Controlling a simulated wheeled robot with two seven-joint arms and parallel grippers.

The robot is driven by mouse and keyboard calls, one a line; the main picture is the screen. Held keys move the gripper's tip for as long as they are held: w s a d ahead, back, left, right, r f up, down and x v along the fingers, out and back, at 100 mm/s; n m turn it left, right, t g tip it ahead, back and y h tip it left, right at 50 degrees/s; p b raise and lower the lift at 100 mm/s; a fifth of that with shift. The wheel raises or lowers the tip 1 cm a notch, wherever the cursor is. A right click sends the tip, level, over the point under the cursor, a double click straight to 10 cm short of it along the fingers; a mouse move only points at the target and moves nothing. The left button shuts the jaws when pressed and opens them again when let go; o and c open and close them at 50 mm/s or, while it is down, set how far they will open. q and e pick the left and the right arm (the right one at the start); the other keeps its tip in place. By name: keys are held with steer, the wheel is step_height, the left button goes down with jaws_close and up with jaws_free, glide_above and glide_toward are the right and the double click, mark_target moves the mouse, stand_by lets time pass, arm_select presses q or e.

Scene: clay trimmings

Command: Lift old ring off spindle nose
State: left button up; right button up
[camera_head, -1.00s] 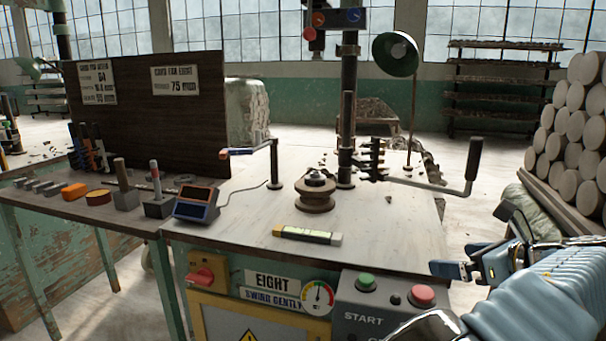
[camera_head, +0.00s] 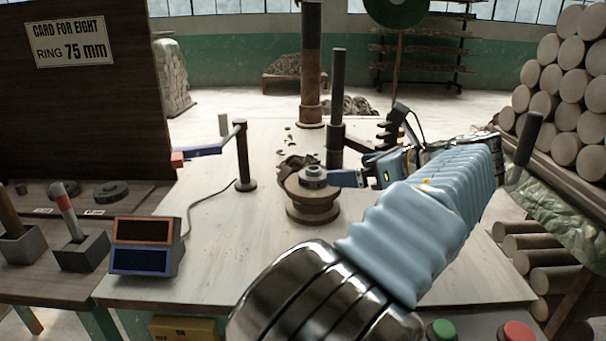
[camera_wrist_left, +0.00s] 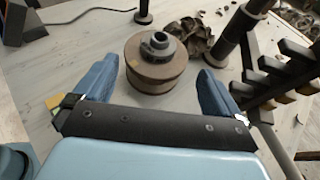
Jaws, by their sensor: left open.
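The spindle (camera_head: 313,207) stands on the worktop as a brown, waisted, round body. The spindle nose (camera_head: 313,172) is a grey collar on top, and it also shows in the left wrist view (camera_wrist_left: 158,43). A wider flat disc lies around its foot; I cannot tell which round piece is the old ring. My left gripper (camera_head: 350,177) is open, with blue fingers just right of the nose in the head view. In the left wrist view its fingers lie either side of the spindle's near part, with nothing gripped. My right gripper is not in view.
Clay trimmings (camera_wrist_left: 190,32) lie just behind the spindle. A dark post (camera_head: 338,110) and a toothed rack (camera_wrist_left: 290,75) stand close behind and right. A crank arm (camera_head: 243,155) and a two-screen display (camera_head: 146,246) are on the left.

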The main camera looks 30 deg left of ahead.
mark_target(319, 172)
arm_select(q)
steer(key=x, duration=1.1)
steer(key=shift+d+f, duration=0.15)
steer(key=shift+f, duration=0.05)
steer(key=shift+c, duration=0.3)
steer(key=c, duration=1.4)
steer(key=shift+r, duration=0.15)
